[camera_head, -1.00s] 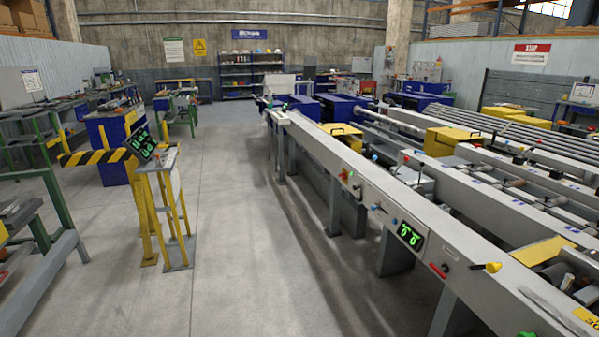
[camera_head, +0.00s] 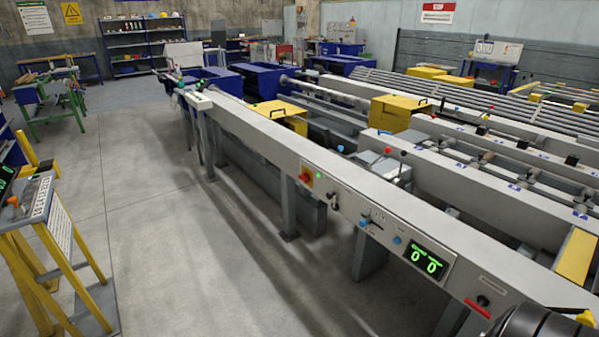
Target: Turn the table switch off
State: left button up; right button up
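The long grey runout table (camera_head: 250,128) runs from the far left to the lower right. A dark, ribbed, rounded part at the lower right edge appears to be my arm. Neither gripper shows.
A yellow stand (camera_head: 62,262) with controls is at the lower left. The concrete floor (camera_head: 150,215) between it and the table is clear. Yellow covers (camera_head: 278,116) and long bars lie on the machinery behind the table's front beam. A shelf rack (camera_head: 145,45) stands at the back.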

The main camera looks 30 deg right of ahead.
aim_at(305, 177)
jog(key=z, duration=0.5)
jog(key=i, duration=0.95)
jog(key=z, duration=1.45)
jog(key=i, duration=0.55)
jog(key=z, duration=0.4)
